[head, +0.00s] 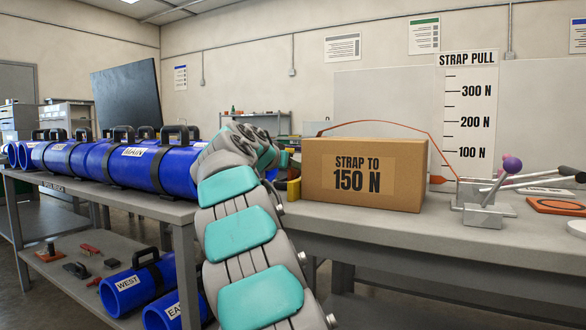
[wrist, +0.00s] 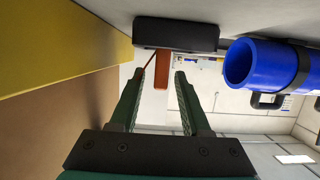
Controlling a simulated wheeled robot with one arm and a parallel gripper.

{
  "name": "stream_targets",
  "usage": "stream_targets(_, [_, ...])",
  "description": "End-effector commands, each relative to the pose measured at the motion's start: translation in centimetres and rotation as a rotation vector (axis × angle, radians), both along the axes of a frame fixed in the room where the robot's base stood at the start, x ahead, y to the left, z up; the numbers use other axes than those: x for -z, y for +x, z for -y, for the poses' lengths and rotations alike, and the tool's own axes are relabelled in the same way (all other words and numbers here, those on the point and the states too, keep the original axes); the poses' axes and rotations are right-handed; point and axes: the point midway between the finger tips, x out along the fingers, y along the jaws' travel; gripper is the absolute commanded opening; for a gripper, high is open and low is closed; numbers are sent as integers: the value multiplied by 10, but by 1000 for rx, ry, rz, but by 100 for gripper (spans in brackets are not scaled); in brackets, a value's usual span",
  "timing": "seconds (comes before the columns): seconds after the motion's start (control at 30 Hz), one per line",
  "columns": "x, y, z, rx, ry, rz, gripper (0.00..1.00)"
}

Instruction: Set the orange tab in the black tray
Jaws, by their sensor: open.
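The orange tab (wrist: 161,72) shows in the wrist view between my two fingertips, with a thin reddish strap running to it. My gripper (wrist: 159,74) is open, with a gap on both sides of the tab. The black tray (wrist: 176,32) shows as a dark block just past the fingertips, at the top of the wrist view. The tab's end overlaps the tray's edge in the picture; I cannot tell whether it rests inside. In the head view, my arm and the box hide the tray and most of the gripper.
A cardboard box (head: 364,173) marked "STRAP TO 150 N" stands close beside my gripper, with the orange strap (head: 385,123) over it. A yellow block (head: 293,189) is at its left end. Blue pipes (head: 150,163) lie on the cart at left. A lever device (head: 484,205) stands right.

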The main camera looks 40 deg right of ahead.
Motion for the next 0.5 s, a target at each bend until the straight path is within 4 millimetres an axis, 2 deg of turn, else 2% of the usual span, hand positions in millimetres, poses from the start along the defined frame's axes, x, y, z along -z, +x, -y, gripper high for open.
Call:
stream_targets(0.1, [-3,0,0,0,0,0,47])
stream_targets(0.27, [-6,-5,-13,-1,-1,0,47])
stream_targets(0.5, [-19,-20,-50,-2,-3,2,47])
